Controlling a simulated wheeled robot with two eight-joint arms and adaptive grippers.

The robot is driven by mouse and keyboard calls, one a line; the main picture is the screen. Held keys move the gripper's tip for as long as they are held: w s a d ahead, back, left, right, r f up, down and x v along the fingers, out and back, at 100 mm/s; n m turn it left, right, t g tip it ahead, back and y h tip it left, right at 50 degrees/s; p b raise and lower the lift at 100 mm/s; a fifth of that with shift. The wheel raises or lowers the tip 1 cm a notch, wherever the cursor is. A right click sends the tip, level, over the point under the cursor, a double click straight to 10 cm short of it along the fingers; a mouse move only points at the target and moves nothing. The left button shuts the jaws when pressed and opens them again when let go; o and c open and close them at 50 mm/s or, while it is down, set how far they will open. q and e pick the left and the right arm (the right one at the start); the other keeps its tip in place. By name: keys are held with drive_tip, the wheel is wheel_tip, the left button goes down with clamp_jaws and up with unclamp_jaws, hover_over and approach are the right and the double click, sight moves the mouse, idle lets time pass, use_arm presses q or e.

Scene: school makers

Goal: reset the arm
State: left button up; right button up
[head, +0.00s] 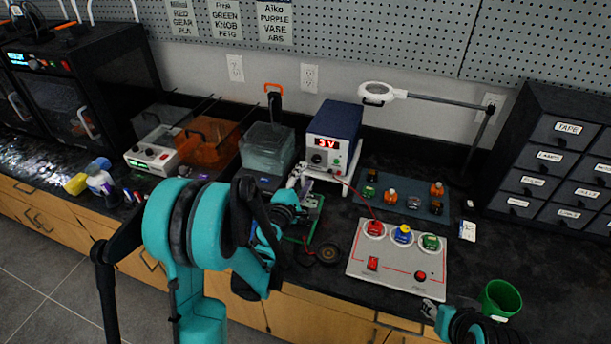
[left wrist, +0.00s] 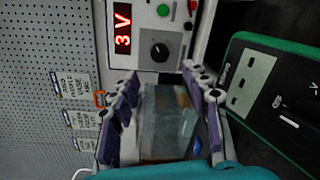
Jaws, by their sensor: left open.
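My left arm, teal and black, reaches in from the left in the head view and covers part of the bench. Its gripper (head: 298,190) is in front of the blue power supply (head: 337,120), partly hidden by the arm. In the left wrist view the two purple-padded fingers of the left gripper (left wrist: 162,105) are spread apart with nothing held between them. A clear box (left wrist: 168,120) shows behind the gap. Part of my right arm shows at the lower right of the head view; its jaws cannot be made out clearly.
A control panel (head: 398,262) with coloured knobs lies right of the left gripper. A green cup (head: 500,299) stands near my right arm. A green-edged multimeter (left wrist: 275,95) is close beside the fingers in the left wrist view. A magnifier lamp (head: 376,93) overhangs the back.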

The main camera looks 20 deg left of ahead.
use_arm(q)
drive_tip(key=s+d+r+m+g+h, duration=0.3)
drive_tip(key=s+d+r+m+g, duration=0.15)
drive_tip(key=s+d+m, duration=0.55)
drive_tip(key=s+a+f+m+g+y, duration=0.2)
drive_tip(key=s+m, duration=0.3)
drive_tip(key=s, duration=0.5)
drive_tip(key=s+a+f+m+g+y, duration=0.2)
drive_tip(key=s+a+m+g, duration=0.2)
drive_tip(key=s, duration=0.5)
drive_tip(key=shift+s+a+f+m, duration=0.25)
drive_tip(key=shift+s+m, duration=0.1)
drive_tip(key=shift+m, duration=0.65)
